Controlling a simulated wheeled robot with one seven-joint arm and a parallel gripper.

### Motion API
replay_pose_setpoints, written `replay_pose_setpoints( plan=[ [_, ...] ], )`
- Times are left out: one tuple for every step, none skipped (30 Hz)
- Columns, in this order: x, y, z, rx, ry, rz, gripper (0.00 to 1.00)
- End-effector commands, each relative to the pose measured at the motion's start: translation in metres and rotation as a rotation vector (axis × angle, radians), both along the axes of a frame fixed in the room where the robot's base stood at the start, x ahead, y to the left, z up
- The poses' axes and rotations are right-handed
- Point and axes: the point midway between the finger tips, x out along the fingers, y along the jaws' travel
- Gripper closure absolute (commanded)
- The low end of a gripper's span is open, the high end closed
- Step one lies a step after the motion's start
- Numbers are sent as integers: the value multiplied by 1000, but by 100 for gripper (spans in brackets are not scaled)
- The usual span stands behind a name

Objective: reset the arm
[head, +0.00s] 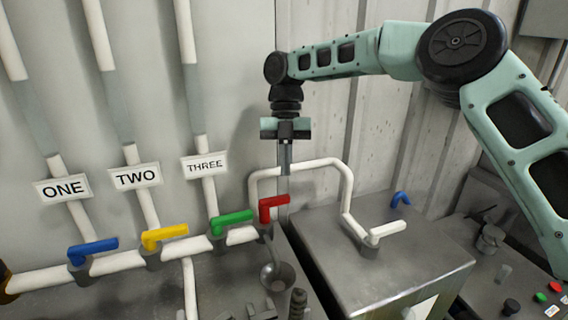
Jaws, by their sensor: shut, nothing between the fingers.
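My arm (335,57) reaches in from the right and bends down at the wrist. My gripper (286,168) points straight down, shut and empty, its fingers close together. In the picture it hangs in front of the wall, above and a little right of the red valve handle (273,204), and overlaps the white pipe behind it. I see no contact with the handle or pipe, though depth is hard to judge.
Blue (93,248), yellow (165,234) and green (232,220) valve handles line the white pipe at left. A metal box (405,262) with a white handle (385,232) stands at right. Small buttons (540,297) lie lower right.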

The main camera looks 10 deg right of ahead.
Motion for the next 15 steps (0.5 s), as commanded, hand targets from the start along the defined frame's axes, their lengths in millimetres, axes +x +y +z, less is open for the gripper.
replay_pose_setpoints(
  plan=[
    [-2, 2, 1, -4, -1, -6, 100],
    [-5, 4, 1, -9, -4, -15, 100],
    [-10, 8, 2, -21, -9, -37, 100],
    [-16, 12, 4, -34, -13, -59, 100],
    [-23, 16, 5, -48, -21, -89, 100],
    [-35, 22, 6, -72, -28, -142, 100],
    [-46, 27, 8, -93, -37, -188, 100],
    [-58, 32, 9, -112, -46, -240, 100],
    [-74, 37, 9, -143, -59, -319, 100],
    [-87, 41, 9, -163, -67, -382, 100],
    [-100, 43, 9, -184, -77, -448, 100],
    [-117, 45, 8, -210, -88, -539, 100],
    [-130, 46, 7, -229, -96, -607, 100],
    [-142, 46, 6, -246, -104, -681, 100],
    [-159, 45, 5, -268, -114, -776, 100]
  ],
)
